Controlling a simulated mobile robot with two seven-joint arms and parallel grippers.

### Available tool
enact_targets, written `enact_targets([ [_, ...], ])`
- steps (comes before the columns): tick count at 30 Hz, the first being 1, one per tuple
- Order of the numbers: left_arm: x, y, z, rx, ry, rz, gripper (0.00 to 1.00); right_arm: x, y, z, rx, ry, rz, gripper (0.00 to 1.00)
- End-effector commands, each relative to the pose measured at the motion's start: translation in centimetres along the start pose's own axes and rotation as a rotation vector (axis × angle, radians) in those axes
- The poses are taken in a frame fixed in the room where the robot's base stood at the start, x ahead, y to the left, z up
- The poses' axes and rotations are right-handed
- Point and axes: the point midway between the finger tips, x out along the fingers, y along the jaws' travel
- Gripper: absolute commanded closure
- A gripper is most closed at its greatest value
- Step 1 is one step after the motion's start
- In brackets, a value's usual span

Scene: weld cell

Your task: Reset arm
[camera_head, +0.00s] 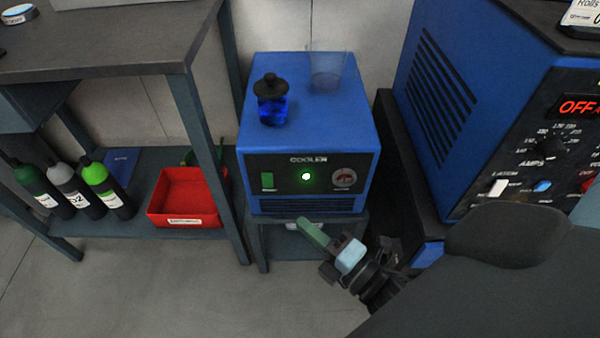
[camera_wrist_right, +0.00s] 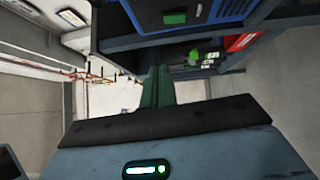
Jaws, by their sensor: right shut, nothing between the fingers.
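My right gripper (camera_head: 312,232) is in front of the small stand under the cooler, at the lower middle of the head view. Its green fingers are shut together with nothing between them, and they also show in the right wrist view (camera_wrist_right: 157,88). My right arm comes in from the lower right. My left gripper is not in view. The blue cooler (camera_head: 308,133) has a lit green lamp on its front and stands on the small stand (camera_head: 258,240).
On the cooler stand a blue bottle with a black cap (camera_head: 271,102) and a clear cup (camera_head: 327,72). A blue welder (camera_head: 470,100) reading OFF stands at right. At left, a bench (camera_head: 110,45) has a lower shelf with a red bin (camera_head: 184,200) and several bottles (camera_head: 62,190). Floor in front is clear.

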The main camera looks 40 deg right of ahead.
Motion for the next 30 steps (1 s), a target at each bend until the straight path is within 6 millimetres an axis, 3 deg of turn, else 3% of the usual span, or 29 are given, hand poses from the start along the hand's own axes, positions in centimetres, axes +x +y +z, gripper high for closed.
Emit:
enact_targets([
  [20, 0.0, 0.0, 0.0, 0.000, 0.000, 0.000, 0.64, -0.5, -0.4, 0.0, 0.022, -0.004, -0.016, 1.00],
  [23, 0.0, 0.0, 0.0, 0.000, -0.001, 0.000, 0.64, -2.2, -2.5, -0.1, 0.132, -0.024, -0.091, 1.00],
  [25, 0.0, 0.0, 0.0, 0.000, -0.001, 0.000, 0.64, -4.4, -4.9, -0.2, 0.271, -0.057, -0.184, 1.00],
  [30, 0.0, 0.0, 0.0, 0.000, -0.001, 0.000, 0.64, -12.8, -11.8, -1.3, 0.709, -0.224, -0.469, 1.00],
])
